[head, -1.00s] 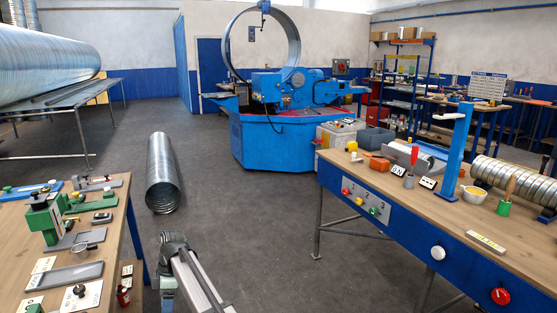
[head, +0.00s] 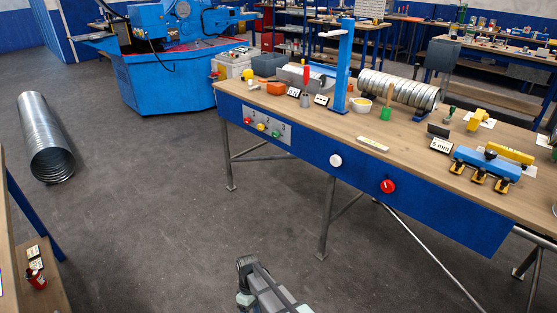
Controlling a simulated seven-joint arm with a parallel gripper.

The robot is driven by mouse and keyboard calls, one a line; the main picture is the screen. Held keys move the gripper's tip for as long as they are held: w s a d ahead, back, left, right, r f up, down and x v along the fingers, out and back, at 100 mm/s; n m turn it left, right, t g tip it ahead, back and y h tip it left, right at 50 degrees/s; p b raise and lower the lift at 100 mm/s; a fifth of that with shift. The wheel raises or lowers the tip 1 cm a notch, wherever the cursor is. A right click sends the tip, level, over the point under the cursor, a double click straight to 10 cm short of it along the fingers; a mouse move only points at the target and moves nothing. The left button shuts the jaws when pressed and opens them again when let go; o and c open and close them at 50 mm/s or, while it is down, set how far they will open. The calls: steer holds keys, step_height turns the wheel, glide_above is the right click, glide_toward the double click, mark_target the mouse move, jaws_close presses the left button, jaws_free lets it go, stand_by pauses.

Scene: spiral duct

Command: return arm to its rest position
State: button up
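Part of my arm (head: 265,288) shows at the bottom middle of the head view, over bare floor. It is a grey and dark link with a dark joint at its upper end. I cannot make out any gripper fingers, so whether my gripper is open or holds anything is hidden. The visible arm part is apart from the workbench and touches nothing that I can see.
A wooden workbench with a blue front (head: 310,150) fills the right side, carrying tools and a spiral duct (head: 398,90). Another spiral duct (head: 46,140) lies on the floor at left. A blue machine (head: 160,80) stands behind. The middle floor is clear.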

steer(key=s+d+f+m, duration=0.3)
steer(key=s+d, duration=0.3)
steer(key=d, duration=0.2)
steer(key=s+d+f+m, duration=0.3)
steer(key=s+d, duration=0.2)
steer(key=d, duration=0.4)
steer(key=s+d+f+m+g, duration=0.1)
steer(key=s+d+m, duration=0.2)
steer(key=s+d, duration=0.2)
steer(key=s+d+f+m, duration=0.1)
steer(key=s+d+m, duration=0.2)
steer(key=s, duration=0.7)
steer(key=shift+d+g+y, duration=0.3)
steer(key=shift+d+g, duration=0.1)
steer(key=shift+d, duration=0.55)
